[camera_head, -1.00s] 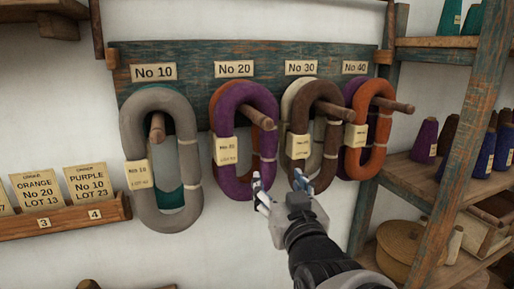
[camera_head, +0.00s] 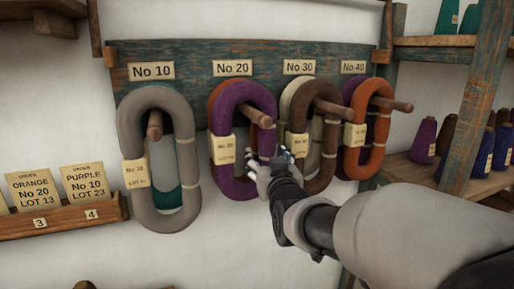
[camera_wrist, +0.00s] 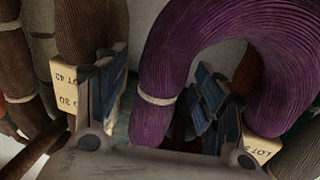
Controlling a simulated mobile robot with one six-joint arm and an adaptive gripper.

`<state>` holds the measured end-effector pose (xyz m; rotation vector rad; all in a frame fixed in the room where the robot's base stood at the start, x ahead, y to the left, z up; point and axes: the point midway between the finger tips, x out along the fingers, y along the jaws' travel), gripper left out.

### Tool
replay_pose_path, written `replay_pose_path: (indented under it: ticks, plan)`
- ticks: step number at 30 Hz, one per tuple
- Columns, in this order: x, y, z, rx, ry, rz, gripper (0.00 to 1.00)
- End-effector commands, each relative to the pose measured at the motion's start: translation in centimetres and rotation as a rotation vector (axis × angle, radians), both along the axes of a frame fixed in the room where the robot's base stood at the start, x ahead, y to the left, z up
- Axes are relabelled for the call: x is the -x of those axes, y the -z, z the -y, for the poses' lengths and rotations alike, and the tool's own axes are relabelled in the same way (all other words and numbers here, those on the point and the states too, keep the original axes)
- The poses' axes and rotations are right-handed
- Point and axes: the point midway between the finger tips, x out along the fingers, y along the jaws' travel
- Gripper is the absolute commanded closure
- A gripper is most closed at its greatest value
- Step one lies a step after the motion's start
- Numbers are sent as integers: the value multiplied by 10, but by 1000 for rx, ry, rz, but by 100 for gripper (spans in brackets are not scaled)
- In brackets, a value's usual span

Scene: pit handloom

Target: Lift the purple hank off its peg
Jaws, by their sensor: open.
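The purple hank (camera_head: 236,188) hangs on the No 20 peg (camera_head: 259,118), in front of an orange hank that shows at its edge. A paper tag (camera_head: 223,150) is on its left strand. My gripper (camera_head: 267,160) is open at the hank's lower right side and hides part of it. In the wrist view, which looks upside down, the purple hank (camera_wrist: 157,100) has one strand between my two open fingers (camera_wrist: 165,92). The fingers stand apart from each other, and I cannot tell whether either touches the yarn.
A brown hank (camera_head: 325,178) hangs close on the right at No 30, beside my gripper; it shows at left in the wrist view (camera_wrist: 80,30). A grey hank (camera_head: 129,120) hangs at No 10 and an orange one (camera_head: 357,108) at No 40. Wooden shelves (camera_head: 410,172) stand right.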

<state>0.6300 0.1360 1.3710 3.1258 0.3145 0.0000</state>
Motion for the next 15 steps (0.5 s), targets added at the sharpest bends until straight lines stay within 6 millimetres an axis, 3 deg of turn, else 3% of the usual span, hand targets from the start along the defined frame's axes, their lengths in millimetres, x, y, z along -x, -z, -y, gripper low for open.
replay_pose_path:
  ticks: [4,15]
  plan:
    - [0,0,0,0,0,0,37]
    - [0,0,0,0,0,0,62]
